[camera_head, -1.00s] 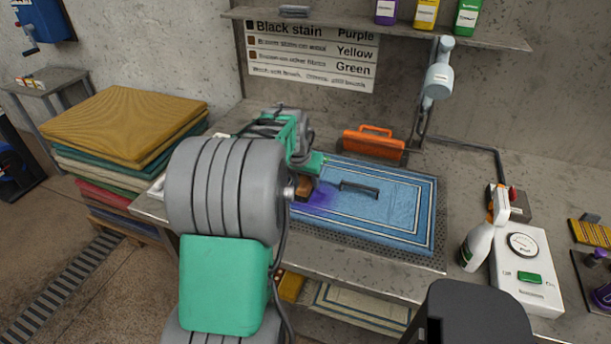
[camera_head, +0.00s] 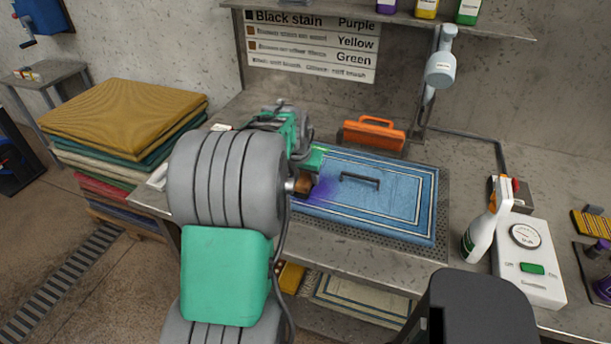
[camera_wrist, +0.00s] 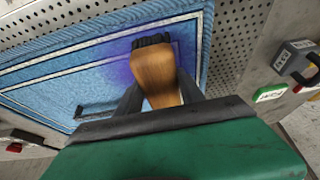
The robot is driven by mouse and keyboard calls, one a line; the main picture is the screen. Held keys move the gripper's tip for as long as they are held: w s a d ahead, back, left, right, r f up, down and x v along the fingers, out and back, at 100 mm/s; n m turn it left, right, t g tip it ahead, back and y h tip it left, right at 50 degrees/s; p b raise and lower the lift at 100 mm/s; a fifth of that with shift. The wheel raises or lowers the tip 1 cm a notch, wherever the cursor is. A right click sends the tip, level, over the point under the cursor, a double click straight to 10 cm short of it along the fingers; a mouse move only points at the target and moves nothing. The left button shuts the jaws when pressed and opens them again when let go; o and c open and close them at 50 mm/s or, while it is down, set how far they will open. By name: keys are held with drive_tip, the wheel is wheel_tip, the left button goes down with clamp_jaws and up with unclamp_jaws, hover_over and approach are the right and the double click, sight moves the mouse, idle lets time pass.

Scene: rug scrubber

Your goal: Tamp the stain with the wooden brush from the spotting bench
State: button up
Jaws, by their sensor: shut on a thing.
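My gripper (camera_wrist: 158,95) is shut on the wooden brush (camera_wrist: 155,72), seen in the wrist view with its dark bristle end over the blue rug (camera_wrist: 60,75). The stain (camera_wrist: 122,72) is a purple patch around the brush end near the rug's border. I cannot tell whether the bristles touch the rug. In the head view, the brush (camera_head: 303,186) shows as a small brown block beside the purple stain (camera_head: 325,190) at the left end of the rug (camera_head: 400,195). My arm hides most of the gripper there.
A dark handle (camera_head: 360,180) lies on the rug. An orange-handled tool (camera_head: 374,135) stands behind it. A white spray bottle (camera_head: 485,228) and a gauge box (camera_head: 528,262) stand right of the rug. A lamp (camera_head: 441,68) hangs above. Stacked rugs (camera_head: 125,120) are at left.

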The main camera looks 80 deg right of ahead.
drive_tip(key=shift+a+f+b, duration=0.1)
drive_tip(key=shift+f+b, duration=0.35)
drive_tip(key=shift+f, duration=0.25)
idle(0.8)
drive_tip(key=shift+r+p, duration=0.35)
drive_tip(key=shift+r, duration=0.3)
drive_tip(key=shift+f+b, duration=0.4)
drive_tip(key=shift+f, duration=0.15)
idle(0.5)
drive_tip(key=shift+r+p, duration=0.35)
drive_tip(key=shift+r, duration=0.3)
drive_tip(key=shift+f+b, duration=0.5)
drive_tip(key=shift+f, duration=0.1)
idle(0.4)
